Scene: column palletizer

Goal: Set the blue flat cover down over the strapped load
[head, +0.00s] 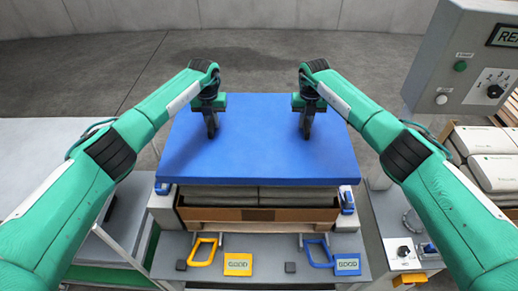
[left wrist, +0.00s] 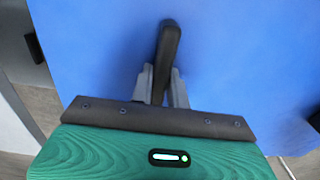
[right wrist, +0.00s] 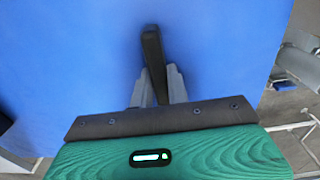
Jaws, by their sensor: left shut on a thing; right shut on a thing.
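The blue flat cover (head: 260,155) shows in the middle of the head view, roughly level, above the strapped load. Both my grippers are shut on black handles on its top. My left gripper (head: 211,122) holds the left handle (left wrist: 168,50). My right gripper (head: 307,122) holds the right handle (right wrist: 152,50). The strapped load (head: 255,196) shows below the cover's front edge as grey sacks in a brown tray (head: 258,214). The cover hides the load's top. I cannot tell whether the cover touches the load.
A yellow handle (head: 202,251) and a blue handle (head: 320,253) stand on the grey front ledge (head: 265,245). A control box (head: 470,75) and a stack of white sacks (head: 490,155) are at the right. A pale table (head: 50,160) is at the left. The floor behind is clear.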

